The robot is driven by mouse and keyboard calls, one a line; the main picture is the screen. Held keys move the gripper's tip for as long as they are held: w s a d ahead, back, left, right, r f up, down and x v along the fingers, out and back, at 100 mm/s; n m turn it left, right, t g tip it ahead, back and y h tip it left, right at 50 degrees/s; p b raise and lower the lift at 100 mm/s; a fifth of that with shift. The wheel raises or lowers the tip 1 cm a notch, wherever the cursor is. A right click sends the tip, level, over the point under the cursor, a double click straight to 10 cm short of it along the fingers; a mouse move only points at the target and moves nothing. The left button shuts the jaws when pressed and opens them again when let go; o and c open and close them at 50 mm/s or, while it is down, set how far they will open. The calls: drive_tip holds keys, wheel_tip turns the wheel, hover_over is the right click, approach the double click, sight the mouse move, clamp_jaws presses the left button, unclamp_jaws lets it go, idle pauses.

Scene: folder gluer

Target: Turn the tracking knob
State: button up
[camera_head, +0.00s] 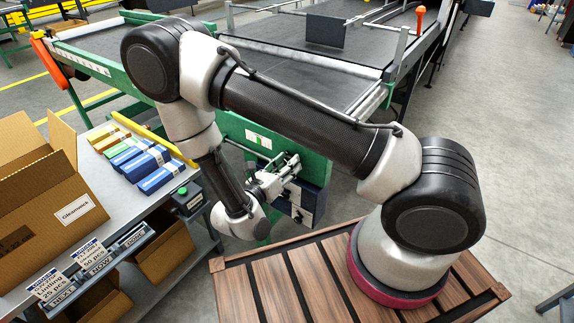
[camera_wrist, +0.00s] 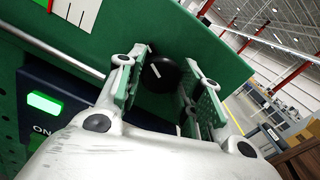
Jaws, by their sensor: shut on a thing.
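The tracking knob (camera_wrist: 160,74) is a round black knob with a white pointer line, on the green side panel (camera_wrist: 215,40) of the machine. In the wrist view the white line is tilted. My gripper (camera_wrist: 164,70) is shut on the knob, one finger on its left and one on its right. In the head view my gripper (camera_head: 280,177) reaches the panel beside a dark control box. The knob is hidden there behind the gripper.
A dark box with a lit green button (camera_wrist: 44,103) and the word ON sits left of the knob in the wrist view. A metal rod (camera_wrist: 55,46) runs along the panel nearby. A bench with an open carton (camera_head: 45,190) and several small boxes stands at the left.

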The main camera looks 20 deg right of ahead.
idle(0.3)
drive_tip(key=o, duration=1)
wheel_tip(320, 180, up, 10)
idle(0.4)
